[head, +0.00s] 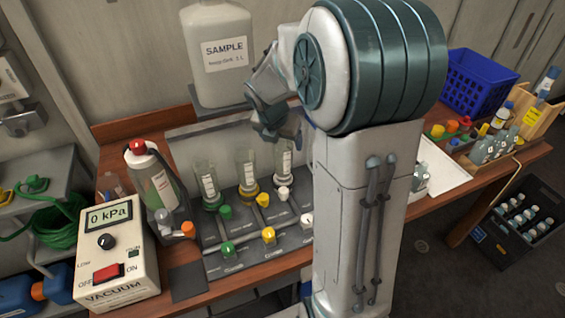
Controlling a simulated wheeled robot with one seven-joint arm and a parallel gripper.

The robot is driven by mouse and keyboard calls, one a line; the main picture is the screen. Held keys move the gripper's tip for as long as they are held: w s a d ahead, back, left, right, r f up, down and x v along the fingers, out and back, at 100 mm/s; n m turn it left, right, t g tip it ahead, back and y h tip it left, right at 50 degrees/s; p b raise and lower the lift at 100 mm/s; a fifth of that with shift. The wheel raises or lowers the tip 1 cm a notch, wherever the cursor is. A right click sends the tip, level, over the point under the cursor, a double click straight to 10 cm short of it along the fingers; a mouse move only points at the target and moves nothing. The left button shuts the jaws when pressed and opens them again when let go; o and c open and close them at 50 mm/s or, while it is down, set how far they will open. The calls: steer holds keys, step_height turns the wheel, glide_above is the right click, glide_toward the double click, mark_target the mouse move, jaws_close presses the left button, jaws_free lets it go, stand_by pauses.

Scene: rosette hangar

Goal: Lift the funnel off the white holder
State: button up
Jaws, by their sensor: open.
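The manifold board (240,235) on the bench carries three clear funnels in a row, on a green, a yellow and a white holder. The funnel on the white holder (283,160) is the rightmost. It stands upright and has a pale label. The white holder (283,194) shows under it, close to my arm. My gripper (277,133) is open and empty. It points down and appears above and near the top of that funnel, whose rim it partly hides. I cannot tell the exact gap between them.
The yellow-holder funnel (249,168) and green-holder funnel (208,184) stand close on the left. A large sample jug (220,55) stands behind. A capped bottle (153,180) and vacuum unit (115,255) are at left. My arm hides the bench's middle right.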

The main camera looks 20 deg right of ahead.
mark_target(284, 148)
steer(key=shift+x, duration=2.8)
steer(key=c, duration=1.3)
